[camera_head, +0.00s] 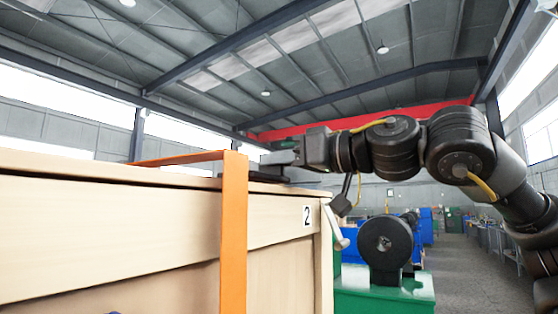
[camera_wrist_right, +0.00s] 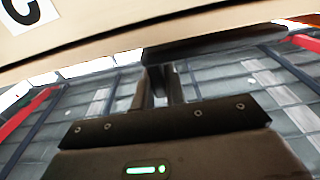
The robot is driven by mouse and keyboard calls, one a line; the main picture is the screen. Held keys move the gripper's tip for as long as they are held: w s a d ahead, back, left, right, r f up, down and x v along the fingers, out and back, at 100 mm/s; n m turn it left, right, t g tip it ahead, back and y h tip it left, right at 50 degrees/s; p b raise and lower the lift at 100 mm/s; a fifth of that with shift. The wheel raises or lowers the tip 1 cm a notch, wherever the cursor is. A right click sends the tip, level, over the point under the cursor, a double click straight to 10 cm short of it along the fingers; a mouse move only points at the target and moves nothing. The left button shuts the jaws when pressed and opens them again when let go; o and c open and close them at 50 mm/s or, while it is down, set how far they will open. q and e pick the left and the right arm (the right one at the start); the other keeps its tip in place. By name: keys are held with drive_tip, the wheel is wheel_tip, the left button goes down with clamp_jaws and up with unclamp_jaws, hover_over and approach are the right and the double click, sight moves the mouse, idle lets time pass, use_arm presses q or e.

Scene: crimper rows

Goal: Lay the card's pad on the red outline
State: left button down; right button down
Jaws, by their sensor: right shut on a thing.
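My right gripper (camera_head: 291,156) reaches in from the right, level with the top edge of the crate (camera_head: 120,210). It is shut on a dark thing (camera_wrist_right: 215,45), which spans across in front of the fingers (camera_wrist_right: 158,82) in the right wrist view. In the head view a grey-green block and a dark flat piece show at the fingertips, by the crate's top edge; I cannot tell whether they touch the crate. I cannot make out a card, its pad or a red outline on the crate. My left gripper is not in view.
An orange strap (camera_head: 233,235) runs over the crate's top and down its front. A label 2 (camera_head: 307,215) is on the crate; a letter label (camera_wrist_right: 30,14) shows in the wrist view. A green machine (camera_head: 380,295) with a dark wheel (camera_head: 387,242) stands beyond the crate's right end.

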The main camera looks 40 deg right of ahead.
drive_tip(key=shift+f+b, duration=0.35)
drive_tip(key=shift+b, duration=0.05)
drive_tip(key=c, duration=1.3)
unclamp_jaws()
drive_tip(key=shift+c, duration=0.2)
drive_tip(key=shift+s, duration=0.15)
drive_tip(key=shift+s+d+b, duration=0.15)
drive_tip(key=shift+s+b, duration=0.2)
drive_tip(key=shift+s, duration=0.05)
drive_tip(key=b+v, duration=0.3)
drive_tip(key=v, duration=0.7)
drive_tip(key=shift+w, duration=0.1)
